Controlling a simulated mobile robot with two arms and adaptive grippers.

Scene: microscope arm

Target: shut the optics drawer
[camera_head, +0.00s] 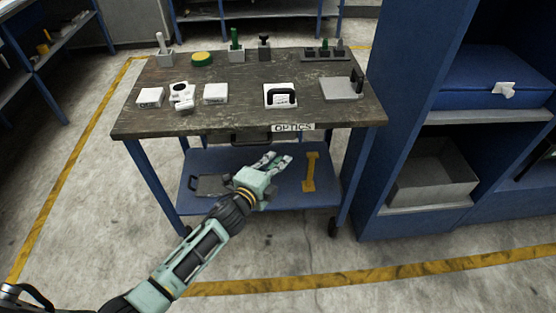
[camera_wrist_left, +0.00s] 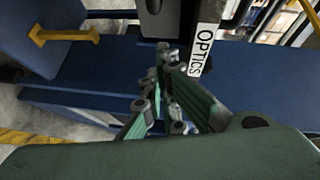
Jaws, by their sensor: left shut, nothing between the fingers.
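The optics drawer sits under the worktop's front edge, marked by a white OPTICS label (camera_head: 293,127). Its dark handle (camera_head: 251,140) is left of the label. The label (camera_wrist_left: 203,48) also shows large in the left wrist view, beside a dark part of the drawer front. I cannot tell how far the drawer stands out. My left gripper (camera_head: 276,160) is shut and empty, just below and in front of the drawer. Its fingertips (camera_wrist_left: 168,52) point toward the drawer front near the label; contact cannot be made out. My right gripper is not in view.
The worktop (camera_head: 240,98) holds several white boxes, stands and a green-yellow disc. The blue lower shelf (camera_head: 285,195) carries a yellow bracket (camera_head: 310,172) and a dark tray (camera_head: 210,186). A blue shelf unit (camera_head: 400,120) stands close on the right. The floor in front is clear.

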